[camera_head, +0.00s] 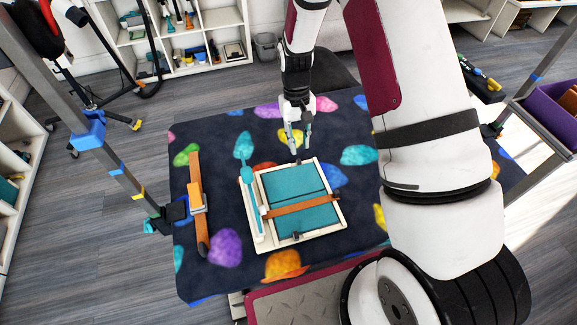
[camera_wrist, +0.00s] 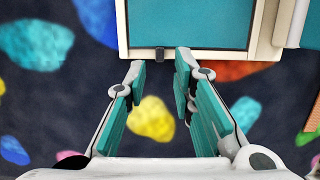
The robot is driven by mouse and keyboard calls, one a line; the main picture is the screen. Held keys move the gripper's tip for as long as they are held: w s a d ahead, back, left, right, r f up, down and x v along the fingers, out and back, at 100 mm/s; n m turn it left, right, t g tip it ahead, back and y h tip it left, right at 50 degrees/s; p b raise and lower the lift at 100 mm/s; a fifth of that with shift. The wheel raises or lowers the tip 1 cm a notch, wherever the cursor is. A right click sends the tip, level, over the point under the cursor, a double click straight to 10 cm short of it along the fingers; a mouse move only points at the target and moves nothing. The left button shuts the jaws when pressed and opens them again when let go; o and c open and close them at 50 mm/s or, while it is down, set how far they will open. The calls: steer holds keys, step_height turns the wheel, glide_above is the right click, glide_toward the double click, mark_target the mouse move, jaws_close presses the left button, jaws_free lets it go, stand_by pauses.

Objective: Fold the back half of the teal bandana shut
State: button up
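The teal bandana (camera_head: 292,182) lies flat inside a cream frame (camera_head: 256,243) on the dark mat. A thin dark line crosses it near the middle, beside a brown strip (camera_head: 300,206). In the wrist view, the bandana (camera_wrist: 190,24) and the frame's edge (camera_wrist: 245,52) show at the top. A small dark tab (camera_wrist: 160,54) sticks out from that edge. My gripper (camera_head: 297,140) is at the frame's far side, pointing down. In the wrist view, my gripper (camera_wrist: 160,72) is open, with the tab just ahead between its fingertips. I cannot tell whether it touches.
A teal long-handled tool (camera_head: 251,188) lies along the frame's left side. A brown strap with an orange block (camera_head: 197,199) lies farther left. The dark mat (camera_head: 215,275) has coloured blotches. A metal post (camera_head: 115,165) stands left, and a purple bin (camera_head: 552,112) is at right.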

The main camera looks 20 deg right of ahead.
steer(key=v, duration=0.3)
steer(key=p+v, duration=0.1)
steer(key=v, duration=0.1)
steer(key=shift+s+r, duration=0.1)
steer(key=shift+r, duration=0.35)
steer(key=v, duration=1.2)
stand_by(0.7)
